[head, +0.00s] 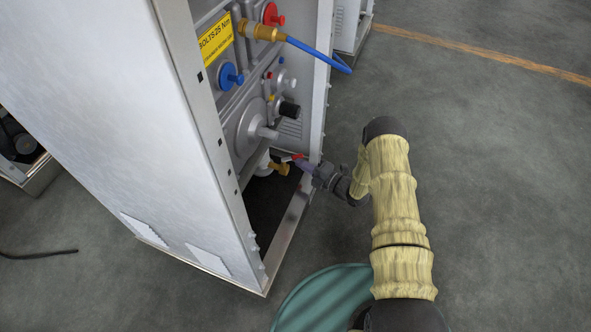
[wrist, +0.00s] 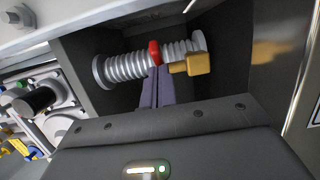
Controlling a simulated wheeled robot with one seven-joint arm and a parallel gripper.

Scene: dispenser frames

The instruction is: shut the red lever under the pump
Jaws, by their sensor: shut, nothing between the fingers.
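The red lever (head: 292,157) is a small red piece low inside the open dispenser cabinet, below a grey round pump-like housing (head: 250,128). In the wrist view the red lever (wrist: 155,53) shows nearly end-on, in the middle of a ribbed grey pipe (wrist: 125,68) and beside a brass block (wrist: 198,63). My gripper (head: 302,164) reaches into the cabinet from the right, close to the lever. In the wrist view its purple-grey fingers (wrist: 156,82) are together and empty, with tips just below the red piece. I cannot tell whether they touch it.
The cabinet's side panel (head: 130,110) and lower frame rail (head: 285,235) border the opening. A blue hose (head: 315,52), a blue knob (head: 230,75) and a red knob (head: 271,14) sit higher up. Open grey floor (head: 500,170) lies to the right.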

